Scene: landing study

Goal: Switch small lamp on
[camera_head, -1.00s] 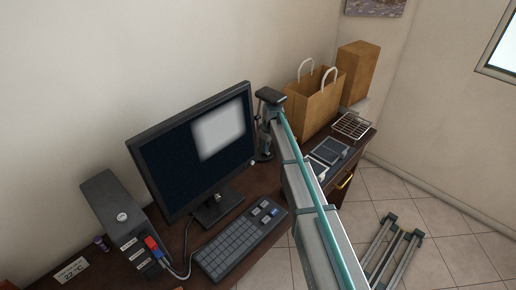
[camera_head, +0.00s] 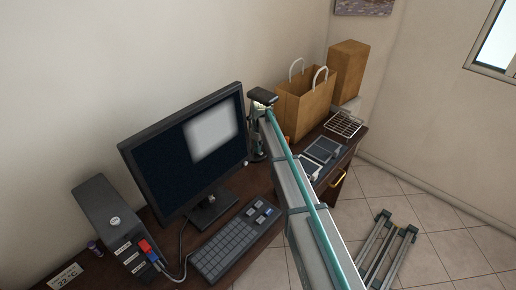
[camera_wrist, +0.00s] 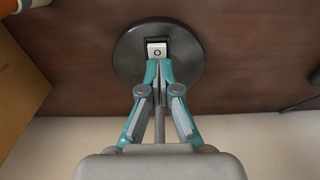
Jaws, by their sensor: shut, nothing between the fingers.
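The small lamp shows in the wrist view as a round dark base (camera_wrist: 128,55) on the brown desk. A white rocker switch (camera_wrist: 157,49) marked with a circle sits on the base. My gripper (camera_wrist: 159,68) is shut and empty, with its teal fingertips right beside the switch. I cannot tell whether they touch it. A thin grey rod runs between the fingers; I cannot tell what it belongs to.
The monitor (camera_head: 185,150) stands close left of my gripper, with a keyboard (camera_head: 235,242) in front and a computer tower (camera_head: 108,220) farther left. A paper bag (camera_head: 306,105) and a tall brown box (camera_head: 347,72) stand to the right. A wire tray (camera_head: 344,124) is near the desk's right end.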

